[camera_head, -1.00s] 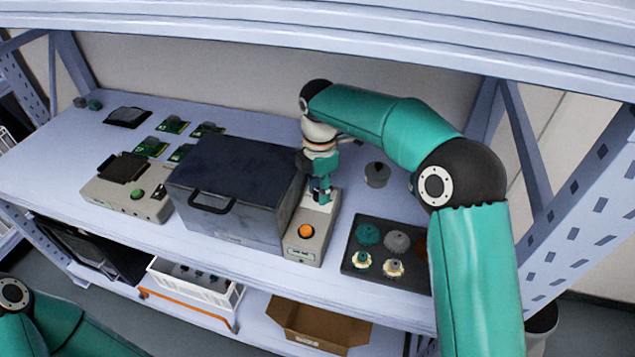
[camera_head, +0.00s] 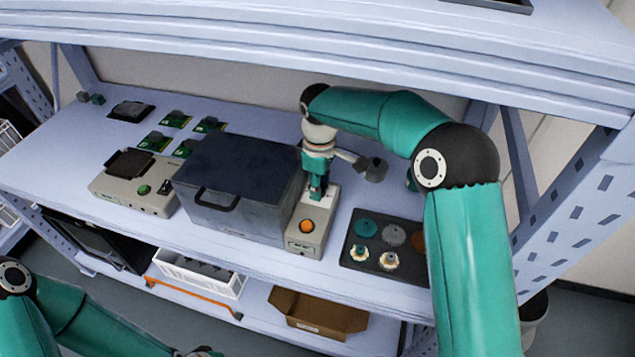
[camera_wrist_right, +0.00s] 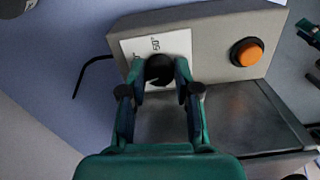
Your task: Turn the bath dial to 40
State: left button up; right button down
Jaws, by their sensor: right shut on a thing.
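The bath dial (camera_wrist_right: 158,69) is a dark round knob on a white scale plate on the bath's beige control box. In the right wrist view, my right gripper (camera_wrist_right: 161,78) is shut on the dial, with a finger on each side. A "50°" mark shows just above the knob; another mark to its left is partly cut off, and the fingers hide part of the scale. In the head view, my right gripper (camera_head: 317,190) points down onto the control box (camera_head: 309,236), hiding the dial.
The grey bath (camera_head: 240,190) with its dark lid stands left of the control box. An orange button (camera_head: 307,226) sits in front of the dial. A dark tray (camera_head: 353,266) with several round parts lies to the right. A shelf edge (camera_head: 330,60) runs overhead.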

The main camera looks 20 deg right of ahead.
jog(key=m, duration=0.4)
jog(key=shift+w+r+m, duration=0.2)
jog(key=shift+w+m, duration=0.05)
jog(key=shift+m, duration=0.05)
jog(key=m, duration=0.4)
dwell(0.4)
jog(key=c, duration=1.2)
grip_release()
jog(key=shift+o, duration=0.4)
jog(key=shift+f, duration=0.15)
jog(key=shift+r, duration=3.7)
